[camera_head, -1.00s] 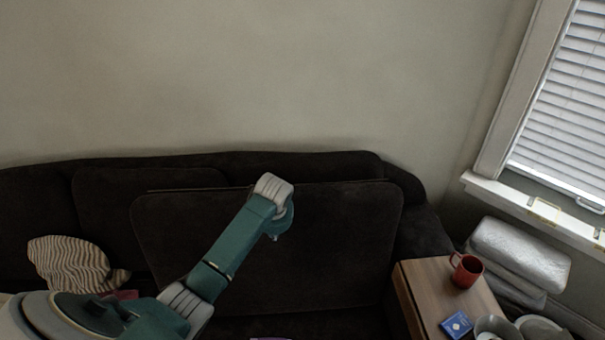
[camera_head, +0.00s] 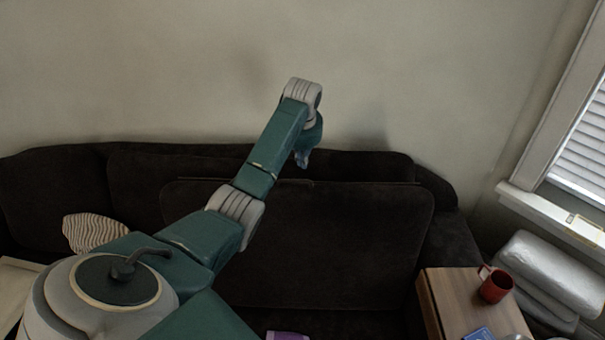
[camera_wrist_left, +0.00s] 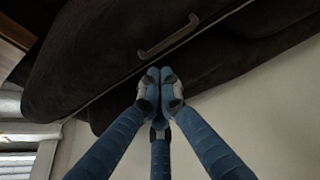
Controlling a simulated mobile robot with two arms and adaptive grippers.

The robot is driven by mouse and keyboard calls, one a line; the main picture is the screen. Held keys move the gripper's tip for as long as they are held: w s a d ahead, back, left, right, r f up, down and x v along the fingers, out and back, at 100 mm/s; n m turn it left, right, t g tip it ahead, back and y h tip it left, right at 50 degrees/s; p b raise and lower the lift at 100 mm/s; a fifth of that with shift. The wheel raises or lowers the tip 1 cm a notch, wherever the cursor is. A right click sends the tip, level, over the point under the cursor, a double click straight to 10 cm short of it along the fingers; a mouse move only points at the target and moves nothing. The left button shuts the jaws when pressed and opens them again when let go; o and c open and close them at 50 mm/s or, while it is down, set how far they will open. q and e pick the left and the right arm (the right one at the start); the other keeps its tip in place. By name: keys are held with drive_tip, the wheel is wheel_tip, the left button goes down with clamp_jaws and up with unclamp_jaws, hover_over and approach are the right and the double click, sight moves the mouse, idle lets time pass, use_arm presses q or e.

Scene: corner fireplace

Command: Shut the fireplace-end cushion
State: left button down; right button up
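The dark brown sofa cushion (camera_head: 340,240) stands raised, nearly upright, in front of the sofa's backrest in the head view. In the left wrist view a dark cushion (camera_wrist_left: 95,60) carries a grey bar handle (camera_wrist_left: 168,38). My left gripper (camera_head: 303,160) hangs pointing down behind and above the cushion's top edge in the head view. In the left wrist view its blue fingertips (camera_wrist_left: 160,75) are together with nothing visible between them, close to the handle but apart from it in the picture. My right gripper is out of view.
A wooden side table (camera_head: 460,300) with a red mug (camera_head: 495,284) stands right of the sofa. Silvery wrapped bundles (camera_head: 550,270) lie under the window sill. A striped pillow (camera_head: 95,232) is at the left. The wall (camera_head: 200,70) is close behind the sofa.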

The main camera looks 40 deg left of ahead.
use_arm(q)
drive_tip(key=r, duration=0.1)
drive_tip(key=p, duration=0.2)
hover_over(302, 186)
drive_tip(key=f, duration=0.7)
drive_tip(key=shift+s+d+f, duration=0.25)
drive_tip(key=shift+s+f, duration=0.05)
drive_tip(key=shift+b+x, duration=0.3)
drive_tip(key=shift+x, duration=0.55)
drive_tip(key=shift+f, duration=0.15)
